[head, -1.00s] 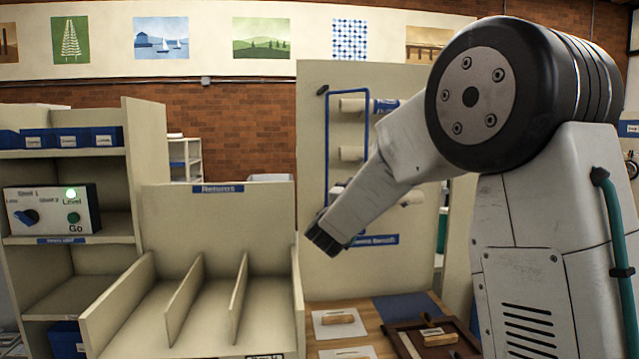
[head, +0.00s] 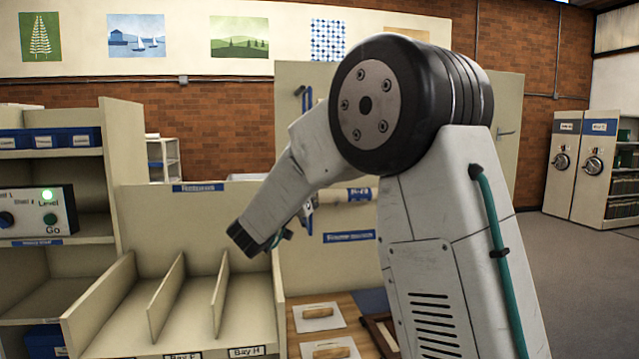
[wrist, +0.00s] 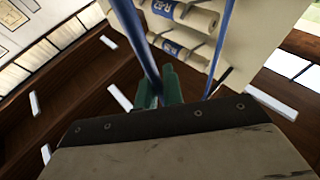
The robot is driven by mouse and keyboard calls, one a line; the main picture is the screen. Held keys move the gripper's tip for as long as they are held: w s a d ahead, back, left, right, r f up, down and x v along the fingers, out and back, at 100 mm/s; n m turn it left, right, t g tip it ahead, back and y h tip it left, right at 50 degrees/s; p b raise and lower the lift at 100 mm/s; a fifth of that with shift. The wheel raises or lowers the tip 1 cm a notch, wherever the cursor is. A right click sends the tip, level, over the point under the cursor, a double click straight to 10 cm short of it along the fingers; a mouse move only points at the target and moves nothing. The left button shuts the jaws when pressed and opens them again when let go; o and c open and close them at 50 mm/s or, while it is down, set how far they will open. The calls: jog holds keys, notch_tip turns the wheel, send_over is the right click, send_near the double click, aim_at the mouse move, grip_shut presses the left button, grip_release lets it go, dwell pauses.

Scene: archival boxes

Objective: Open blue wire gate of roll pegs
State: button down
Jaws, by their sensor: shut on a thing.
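The blue wire gate (head: 309,98) shows in the head view as a narrow blue loop at the left of the peg panel (head: 305,262), seen nearly edge-on and standing out from it. My arm hides its middle. In the wrist view the gate's blue wire (wrist: 138,42) runs down into the green fingers of my gripper (wrist: 168,88), which are shut on it. A second blue wire runs on the right there. Pale rolls (wrist: 198,18) with blue labels sit on the pegs behind. In the head view one roll (head: 343,196) shows past my arm.
A cream divided rack (head: 190,225) stands left of my gripper, close by. Below the panel is a wooden table with pale boards (head: 318,317). A shelf with a control box (head: 38,210) is at far left. Open floor (head: 565,285) lies to the right.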

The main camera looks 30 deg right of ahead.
jog(key=shift+a, duration=0.45)
dwell(0.4)
jog(key=c, duration=1.5)
grip_release()
jog(key=shift+s+a+r, duration=0.15)
jog(key=shift+r, duration=0.05)
jog(key=v, duration=0.7)
jog(key=shift+a+f, duration=0.2)
jog(key=shift+a, duration=0.1)
